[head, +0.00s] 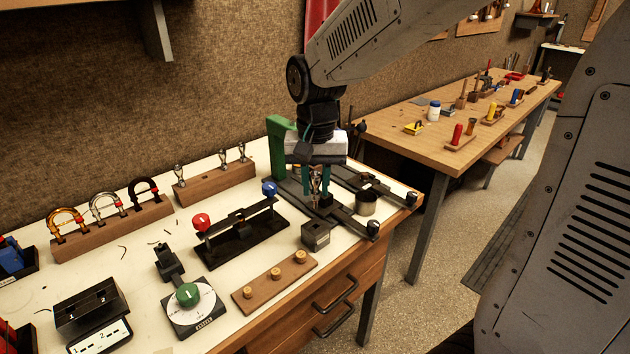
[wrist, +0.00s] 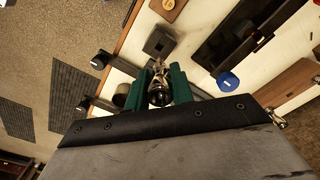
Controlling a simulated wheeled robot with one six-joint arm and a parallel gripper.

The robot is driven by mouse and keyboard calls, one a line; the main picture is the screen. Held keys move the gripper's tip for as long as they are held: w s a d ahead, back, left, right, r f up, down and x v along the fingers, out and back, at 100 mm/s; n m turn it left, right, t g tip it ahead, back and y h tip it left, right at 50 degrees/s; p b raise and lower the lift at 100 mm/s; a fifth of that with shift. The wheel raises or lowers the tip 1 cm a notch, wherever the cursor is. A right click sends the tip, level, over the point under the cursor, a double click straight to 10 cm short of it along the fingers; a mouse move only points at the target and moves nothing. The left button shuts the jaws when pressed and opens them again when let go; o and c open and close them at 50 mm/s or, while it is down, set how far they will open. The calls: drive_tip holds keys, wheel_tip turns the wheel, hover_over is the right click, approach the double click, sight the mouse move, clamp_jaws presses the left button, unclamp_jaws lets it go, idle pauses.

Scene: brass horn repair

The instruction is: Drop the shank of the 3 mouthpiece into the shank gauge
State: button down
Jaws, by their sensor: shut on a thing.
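My gripper (head: 316,186) has green fingers. They are shut on a silver mouthpiece (head: 316,178), held roughly upright above the bench. In the wrist view the mouthpiece (wrist: 158,92) sits between the fingertips of my gripper (wrist: 160,86). Its marking cannot be read. A small dark grey block with an opening in its top (head: 315,235), which looks like the shank gauge, stands on the bench, nearer the front edge than the gripper. The block also shows in the wrist view (wrist: 158,42), beyond the fingertips. The mouthpiece appears apart from it.
A wooden rack (head: 216,186) with silver mouthpieces stands at the back. A black fixture with red and blue knobs (head: 240,240) lies left of the block. A metal cup (head: 366,203) and dark rails (head: 350,222) are close on the right. A wooden peg strip (head: 275,282) lies in front.

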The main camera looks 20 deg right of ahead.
sight(316, 198)
drive_tip(key=shift+f, duration=0.1)
drive_tip(key=shift+s+f, duration=0.1)
drive_tip(key=shift+f, duration=1.9)
drive_tip(key=shift+f, duration=1.3)
idle(1.0)
drive_tip(key=c, duration=1.1)
unclamp_jaws()
wheel_tip(316, 198, up, 8)
drive_tip(key=shift+f, duration=0.1)
drive_tip(key=s+d+r+n, duration=0.1)
drive_tip(key=s, duration=0.6)
drive_tip(key=s+d+r+n+t, duration=0.1)
drive_tip(key=s+n, duration=0.1)
drive_tip(key=s, duration=0.5)
drive_tip(key=s+d+r+n, duration=0.1)
drive_tip(key=s+r+n, duration=0.1)
drive_tip(key=s, duration=0.6)
